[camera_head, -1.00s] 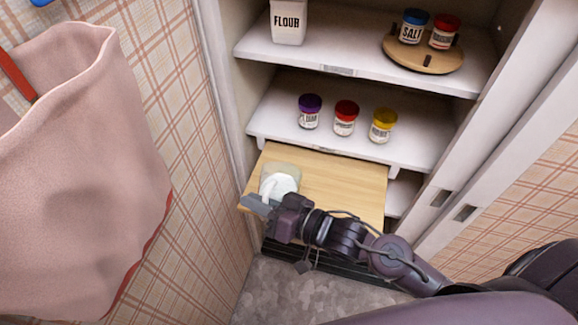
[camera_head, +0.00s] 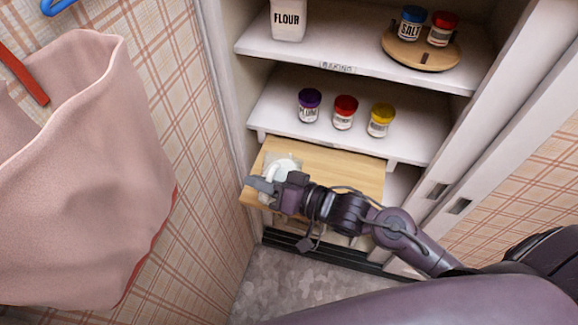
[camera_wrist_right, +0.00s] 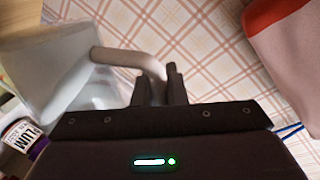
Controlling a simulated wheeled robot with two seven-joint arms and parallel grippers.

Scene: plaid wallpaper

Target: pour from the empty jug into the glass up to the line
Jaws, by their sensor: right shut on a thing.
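A translucent jug (camera_wrist_right: 62,75) with a pale handle (camera_wrist_right: 128,60) fills the left of the right wrist view. My right gripper (camera_wrist_right: 158,88) is shut on that handle. In the head view the jug (camera_head: 284,165) is small and partly hidden behind my right gripper (camera_head: 265,184), over the left part of a pull-out wooden board (camera_head: 335,178). I cannot tell from these views whether it touches the board. No glass or fill line can be made out clearly. My left gripper is not in view.
A shelf above the board holds a purple-lidded jar (camera_head: 309,106), a red-lidded jar (camera_head: 344,113) and a yellow-lidded jar (camera_head: 380,121). A flour canister (camera_head: 288,20) and a round wooden turntable (camera_head: 425,55) stand higher. A pink bag (camera_head: 85,180) hangs at left. The board's right part is clear.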

